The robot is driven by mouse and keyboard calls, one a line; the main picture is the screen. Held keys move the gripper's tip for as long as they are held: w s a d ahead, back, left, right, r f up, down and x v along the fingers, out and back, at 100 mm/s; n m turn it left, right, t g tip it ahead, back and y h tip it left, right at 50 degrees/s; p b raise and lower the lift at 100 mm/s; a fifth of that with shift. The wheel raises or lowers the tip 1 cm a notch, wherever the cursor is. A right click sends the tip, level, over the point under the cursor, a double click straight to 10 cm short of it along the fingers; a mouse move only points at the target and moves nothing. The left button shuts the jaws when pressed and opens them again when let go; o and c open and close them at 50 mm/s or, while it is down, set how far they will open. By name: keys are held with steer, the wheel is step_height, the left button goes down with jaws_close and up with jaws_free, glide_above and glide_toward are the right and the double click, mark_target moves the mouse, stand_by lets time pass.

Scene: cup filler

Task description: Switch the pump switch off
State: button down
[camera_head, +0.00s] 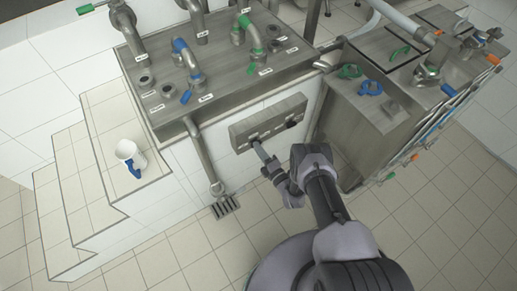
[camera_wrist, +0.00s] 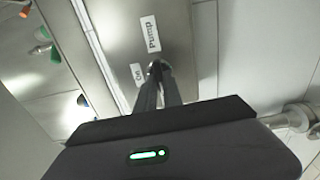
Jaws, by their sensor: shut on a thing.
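The grey metal switch panel (camera_head: 270,117) is on the white tiled front of the machine in the head view. My gripper (camera_head: 258,146) reaches up to the left part of this panel. In the wrist view the two dark fingers of my gripper (camera_wrist: 158,82) are close together at the pump switch (camera_wrist: 156,66), shut on it. The fingers hide most of the switch, so its exact position is not clear. A "Pump" label (camera_wrist: 150,34) lies just above the fingertips, and an "On" label (camera_wrist: 137,74) is beside them on the left.
A second dark switch (camera_head: 292,124) is further right on the panel. A pipe (camera_head: 199,155) comes down to a floor drain (camera_head: 225,206) at the left. A white cup (camera_head: 130,154) with a blue handle stands on the tiled step. A metal tank unit (camera_head: 350,125) stands at the right.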

steer(key=c, duration=1.5)
jaws_free()
steer(key=p+v, duration=0.1)
steer(key=v, duration=1.6)
steer(key=shift+s+d+p, duration=0.2)
steer(key=shift+s+p, duration=0.05)
steer(key=shift+p, duration=0.1)
steer(key=shift+w, duration=0.1)
